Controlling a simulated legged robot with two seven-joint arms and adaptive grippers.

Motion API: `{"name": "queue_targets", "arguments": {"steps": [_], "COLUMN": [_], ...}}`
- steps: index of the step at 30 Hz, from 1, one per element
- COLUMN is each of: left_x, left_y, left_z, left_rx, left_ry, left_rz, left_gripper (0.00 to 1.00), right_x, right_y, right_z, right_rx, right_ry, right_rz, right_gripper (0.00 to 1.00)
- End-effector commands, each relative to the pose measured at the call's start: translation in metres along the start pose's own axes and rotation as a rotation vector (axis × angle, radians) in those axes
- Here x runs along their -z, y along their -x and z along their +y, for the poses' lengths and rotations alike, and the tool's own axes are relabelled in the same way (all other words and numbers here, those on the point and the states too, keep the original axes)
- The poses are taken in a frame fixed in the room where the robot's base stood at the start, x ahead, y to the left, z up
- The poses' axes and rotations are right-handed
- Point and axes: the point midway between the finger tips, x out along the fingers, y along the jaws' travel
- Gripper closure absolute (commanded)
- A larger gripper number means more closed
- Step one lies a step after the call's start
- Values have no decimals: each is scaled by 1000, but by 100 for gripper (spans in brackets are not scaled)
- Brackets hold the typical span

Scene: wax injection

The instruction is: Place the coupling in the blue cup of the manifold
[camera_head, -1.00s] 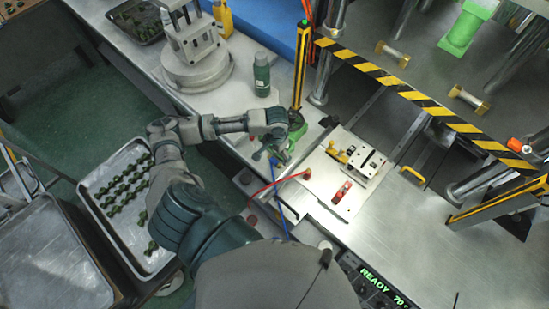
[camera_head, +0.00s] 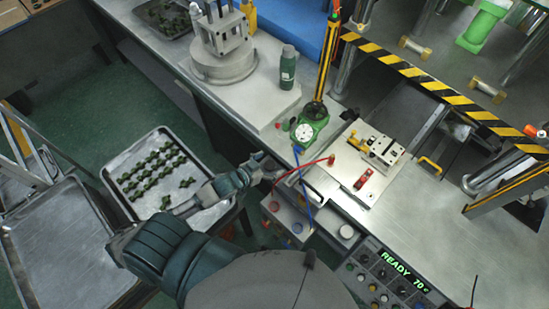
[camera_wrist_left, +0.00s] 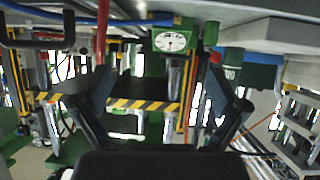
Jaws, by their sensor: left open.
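My left gripper (camera_head: 264,166) is open and empty beside the bench's front edge. In the left wrist view its two fingers (camera_wrist_left: 160,98) are spread wide with nothing between them. A box with red and blue round parts (camera_head: 288,217), which looks like the manifold, sits below the bench edge, just right of and below the gripper. A blue part (camera_head: 297,228) on it may be the blue cup. A red hose (camera_head: 303,169) and a blue hose (camera_head: 303,190) run near it. I cannot make out the coupling for certain. My right gripper is out of view.
A green-based device with a white dial (camera_head: 304,132) stands at the bench edge; the dial also shows in the left wrist view (camera_wrist_left: 170,42). A mould plate (camera_head: 345,180), green bottle (camera_head: 288,68) and striped press guard (camera_head: 440,90) lie beyond. A tray (camera_head: 197,217) of green parts stands left.

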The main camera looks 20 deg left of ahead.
Motion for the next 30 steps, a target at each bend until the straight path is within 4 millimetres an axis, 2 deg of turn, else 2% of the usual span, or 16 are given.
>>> {"name": "queue_targets", "arguments": {"steps": [2,5,8,12,18,26,30], "left_x": [-2,0,3,5,7,6,7], "left_y": [5,0,-17,-51,-94,-117,-138], "left_z": [-1,-2,-1,0,-1,-1,3], "left_rx": [11,16,16,16,14,12,13], "left_ry": [-27,-44,-46,-45,-43,-42,-41], "left_rz": [41,64,66,65,64,62,62], "left_gripper": [2,2,2,2,2,2,2], "right_x": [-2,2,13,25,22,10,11], "right_y": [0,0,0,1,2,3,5], "right_z": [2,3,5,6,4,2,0], "right_rx": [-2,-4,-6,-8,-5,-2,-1], "right_ry": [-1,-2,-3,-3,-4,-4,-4], "right_rz": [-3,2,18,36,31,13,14], "right_gripper": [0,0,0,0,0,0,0]}}
